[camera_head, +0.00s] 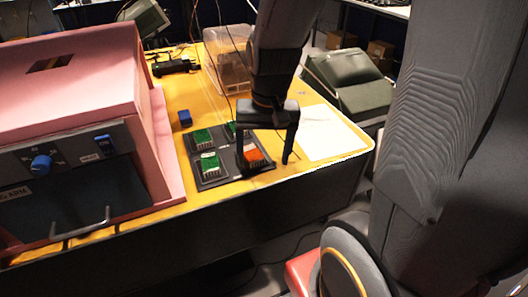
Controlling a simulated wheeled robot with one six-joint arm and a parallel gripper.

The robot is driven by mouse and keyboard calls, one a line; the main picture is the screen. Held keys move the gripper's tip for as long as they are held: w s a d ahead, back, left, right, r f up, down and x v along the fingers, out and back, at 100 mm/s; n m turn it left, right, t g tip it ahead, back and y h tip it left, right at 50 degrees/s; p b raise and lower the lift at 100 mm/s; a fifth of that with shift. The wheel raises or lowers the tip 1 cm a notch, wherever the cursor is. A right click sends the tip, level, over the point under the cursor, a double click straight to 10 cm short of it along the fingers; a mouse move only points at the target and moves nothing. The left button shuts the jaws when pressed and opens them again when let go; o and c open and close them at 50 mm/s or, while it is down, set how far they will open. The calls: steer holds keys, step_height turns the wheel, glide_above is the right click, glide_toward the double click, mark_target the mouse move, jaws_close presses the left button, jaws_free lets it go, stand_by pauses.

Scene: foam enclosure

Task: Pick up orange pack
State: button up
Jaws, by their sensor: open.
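The orange pack (253,154) lies on the dark tray (228,170) on the yellow table, at the tray's front right. My gripper (265,166) is open above and around it, with one finger at the pack's left side and the other apart on its right. The fingers hide part of the pack. I cannot tell whether either finger touches it. Green packs (210,165) lie in the tray's left part, and another green pack behind is partly hidden by my gripper.
A pink foam enclosure (70,90) with a blue knob and a handle stands at left. A small blue block (185,118), a clear bin (229,72) and a white sheet (328,135) are on the table (172,92). The table's front edge is close to the tray.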

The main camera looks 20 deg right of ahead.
mark_target(252, 152)
steer(key=w+r+m+y, duration=0.1)
steer(key=w+m, duration=0.1)
steer(key=m, duration=0.2)
steer(key=w+d+r+m+y, duration=0.1)
steer(key=w+m, duration=0.1)
steer(key=m, duration=0.2)
steer(key=w+r+m+g+p, duration=0.1)
steer(key=w+m, duration=0.2)
steer(key=m, duration=0.1)
steer(key=shift+d+r+y, duration=0.3)
steer(key=shift+d+y, duration=0.1)
steer(key=shift+w+m, duration=0.15)
steer(key=shift+m, duration=0.45)
steer(key=shift+x, duration=1.1)
steer(key=shift+d+p+x, duration=0.1)
steer(key=shift+p+x, duration=0.45)
steer(key=shift+x, duration=0.8)
steer(key=shift+d+p+x, duration=0.15)
steer(key=shift+p+x, duration=0.4)
steer(key=shift+x, duration=0.75)
steer(key=shift+w+f, duration=0.1)
steer(key=shift+w, duration=0.05)
steer(key=c, duration=1.2)
